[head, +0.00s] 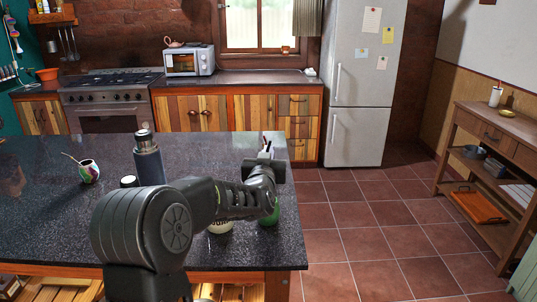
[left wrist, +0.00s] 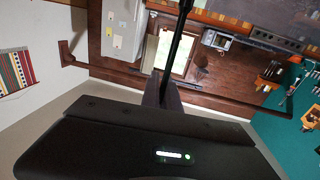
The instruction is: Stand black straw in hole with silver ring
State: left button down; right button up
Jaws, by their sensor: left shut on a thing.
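My left gripper (head: 265,160) is above the right part of the dark counter, with its jaws largely hidden by my arm in the head view. In the left wrist view, a thin black straw (left wrist: 179,45) sticks out from between the fingers (left wrist: 162,92), and the gripper is shut on it. The straw's far end runs out of the top of that view. No hole with a silver ring can be made out. A green object (head: 269,216) and a pale round container (head: 221,227) stand below my gripper, both partly hidden by my arm. My right gripper is out of view.
A colourful gourd (head: 88,172) with a straw is further left. The counter (head: 40,215) is otherwise mostly clear; its right edge borders the tiled floor.

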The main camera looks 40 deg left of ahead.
pick_arm(q)
jog(key=s+d+f+m+h, duration=0.1)
jog(key=d+f+m+h, duration=0.1)
jog(key=d+f, duration=0.4)
jog(key=s+d+f+m+t+h, duration=0.1)
jog(key=d+f+h, duration=0.3)
jog(key=d, duration=1)
jog(key=s+d+f+m+t+h, duration=0.1)
jog(key=s+d+f+m+h, duration=0.1)
jog(key=d+f, duration=0.7)
jog(key=shift+s+d+f+m+h, duration=0.25)
jog(key=shift+s+d+m+h, duration=0.15)
jog(key=shift+s+d, duration=0.3)
